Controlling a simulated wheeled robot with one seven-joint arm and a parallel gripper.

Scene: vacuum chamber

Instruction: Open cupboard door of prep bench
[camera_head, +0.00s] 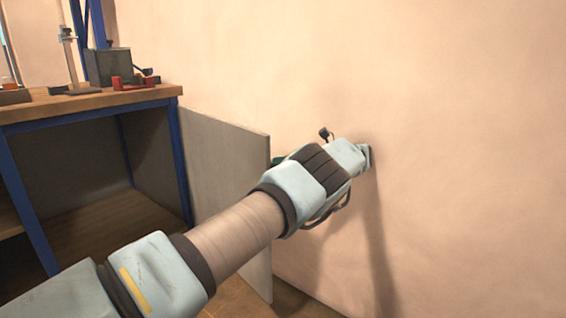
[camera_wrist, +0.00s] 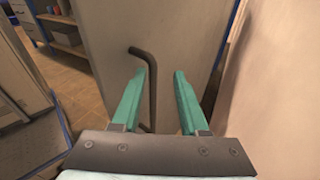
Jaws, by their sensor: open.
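The prep bench (camera_head: 90,100) stands at the left of the head view, with a wooden top and blue frame. Its grey cupboard door (camera_head: 230,180) stands swung out to the right, showing the dark cupboard inside (camera_head: 75,175). In the wrist view the door face (camera_wrist: 185,35) fills the middle and bears a dark bent bar handle (camera_wrist: 152,80). My gripper (camera_wrist: 160,73) is open, its two green fingers pointing at the door. The handle shows between the fingers, closer to the left one; I cannot tell whether they touch. In the head view my forearm hides part of the door, and the fingers are mostly hidden.
A bare plaster wall (camera_head: 450,100) stands close beside my gripper on the right. A grey box (camera_head: 108,66), a red tool (camera_head: 136,82) and a stand (camera_head: 70,45) are on the bench top. The wrist view shows shelves (camera_wrist: 62,30) and brown floor (camera_wrist: 75,75) at upper left.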

